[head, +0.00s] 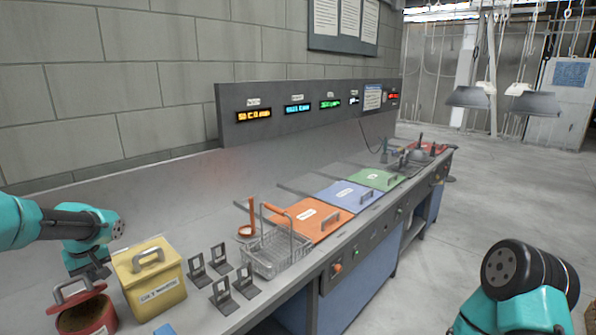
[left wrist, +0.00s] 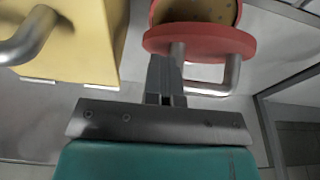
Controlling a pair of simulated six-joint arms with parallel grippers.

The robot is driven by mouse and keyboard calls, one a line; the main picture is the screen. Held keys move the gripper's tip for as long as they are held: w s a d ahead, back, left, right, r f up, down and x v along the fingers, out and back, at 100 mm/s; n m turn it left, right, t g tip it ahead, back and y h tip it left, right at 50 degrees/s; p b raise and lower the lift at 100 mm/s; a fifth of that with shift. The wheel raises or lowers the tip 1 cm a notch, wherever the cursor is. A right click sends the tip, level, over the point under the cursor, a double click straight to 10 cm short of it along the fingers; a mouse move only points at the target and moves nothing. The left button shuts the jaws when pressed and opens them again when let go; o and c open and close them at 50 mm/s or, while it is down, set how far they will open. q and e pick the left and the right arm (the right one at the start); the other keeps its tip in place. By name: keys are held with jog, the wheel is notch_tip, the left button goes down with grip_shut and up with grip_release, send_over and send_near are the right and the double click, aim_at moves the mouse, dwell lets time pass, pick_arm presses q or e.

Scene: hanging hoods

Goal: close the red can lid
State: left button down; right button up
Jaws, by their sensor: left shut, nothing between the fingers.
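The red can (head: 103,325) stands at the bottom left of the head view, cut off by the lower edge. Its brown inside shows, so it is open. Its red lid (head: 82,299) is raised at the far side, with a grey loop handle. In the left wrist view the red lid (left wrist: 200,40) is at the top, its handle (left wrist: 232,75) pointing towards my gripper. My left gripper (head: 97,272) is shut and empty, just behind the lid; its fingers (left wrist: 165,75) overlap the lid's edge and handle there. I cannot tell if they touch. My right gripper is out of view.
A yellow lidded box (head: 150,285) stands close to the right of the can. Several black stands (head: 222,277) and a wire basket (head: 278,252) are further right. Orange (head: 305,225), blue and green covers lie along the counter. A wall is behind.

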pick_arm(q)
jog(key=shift+r, duration=2.65)
jog(key=shift+w, duration=0.1)
